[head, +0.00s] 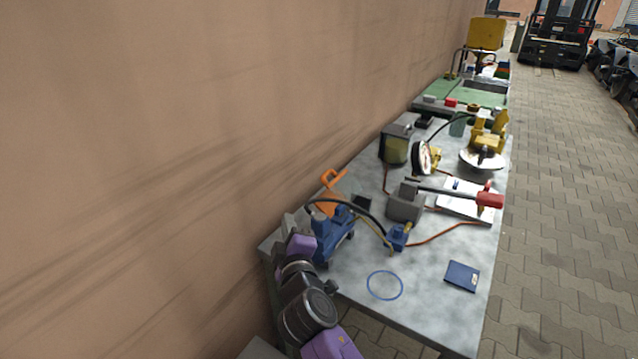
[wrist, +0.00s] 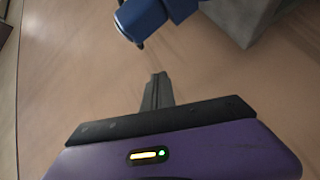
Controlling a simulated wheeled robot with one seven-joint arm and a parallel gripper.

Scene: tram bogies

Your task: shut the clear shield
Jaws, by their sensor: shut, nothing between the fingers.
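A grey box-shaped unit with a see-through, yellowish-green front panel (head: 395,150) stands against the wall side of the bench, about midway along. This panel looks like the clear shield; its hinge and how far it stands open are too small to tell. My gripper (head: 289,222) is at the near left corner of the bench, beside the wall and well apart from the panel. In the wrist view its dark fingers (wrist: 158,90) are together and empty. The shield is not recognisable in the wrist view.
A blue device (head: 333,236) stands just right of my gripper; a blue part (wrist: 150,16) shows ahead in the wrist view. An orange clamp-like thing (head: 331,190), a grey block with a red-ended lever (head: 405,203) and cables lie between. The bench's front (head: 420,300) is mostly clear.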

